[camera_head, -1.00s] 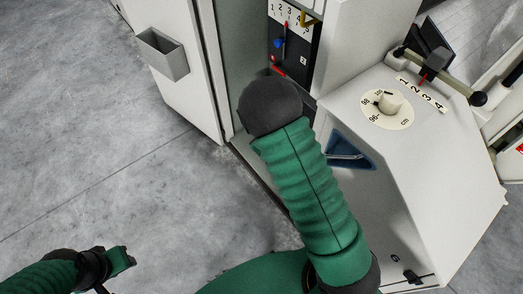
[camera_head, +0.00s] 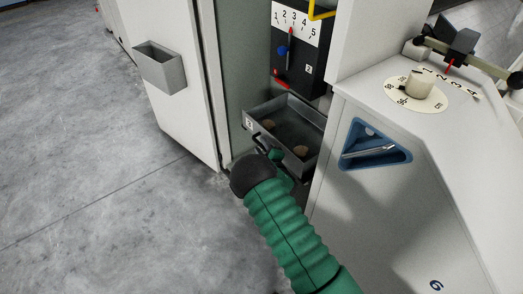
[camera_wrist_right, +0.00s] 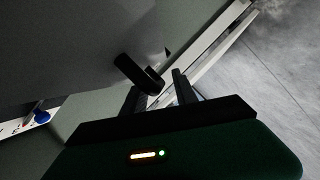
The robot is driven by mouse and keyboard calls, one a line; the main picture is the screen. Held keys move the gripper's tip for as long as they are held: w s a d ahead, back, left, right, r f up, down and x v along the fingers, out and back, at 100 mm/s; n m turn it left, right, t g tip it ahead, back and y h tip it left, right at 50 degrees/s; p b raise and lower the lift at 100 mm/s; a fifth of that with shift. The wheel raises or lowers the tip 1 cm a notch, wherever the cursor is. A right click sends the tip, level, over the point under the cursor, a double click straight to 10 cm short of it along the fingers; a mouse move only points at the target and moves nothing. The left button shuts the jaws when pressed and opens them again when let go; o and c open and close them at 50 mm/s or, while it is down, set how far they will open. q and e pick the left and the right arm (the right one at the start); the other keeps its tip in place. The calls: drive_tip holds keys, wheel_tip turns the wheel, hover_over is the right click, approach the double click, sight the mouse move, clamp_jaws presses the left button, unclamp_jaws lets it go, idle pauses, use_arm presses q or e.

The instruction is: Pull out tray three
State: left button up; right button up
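A grey tray marked 3 (camera_head: 290,103) stands out from the machine in the head view, its front facing the lower left. Two small brownish lumps lie in it. My right gripper (camera_head: 270,150) is at the tray's front, largely hidden behind its own wrist. In the wrist view, the right gripper's fingers (camera_wrist_right: 156,92) are apart, with the dark curved handle (camera_wrist_right: 138,74) at their tips. I see a gap beside the handle and cannot tell whether a finger touches it. My left gripper is out of view.
Above the tray is a dark panel (camera_head: 311,69) with a 1-to-5 scale and a red and blue lever. A white cabinet with a dial (camera_head: 418,85) and blue recess (camera_head: 373,151) stands close on the right. A grey bin (camera_head: 160,68) hangs on the left door. The floor at left is clear.

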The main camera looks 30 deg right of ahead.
drive_tip(key=shift+d, duration=0.2)
drive_tip(key=shift+c, duration=0.2)
drive_tip(key=shift+c, duration=1.3)
drive_tip(key=shift+a, duration=0.1)
clamp_jaws()
drive_tip(key=shift+a+f, duration=0.1)
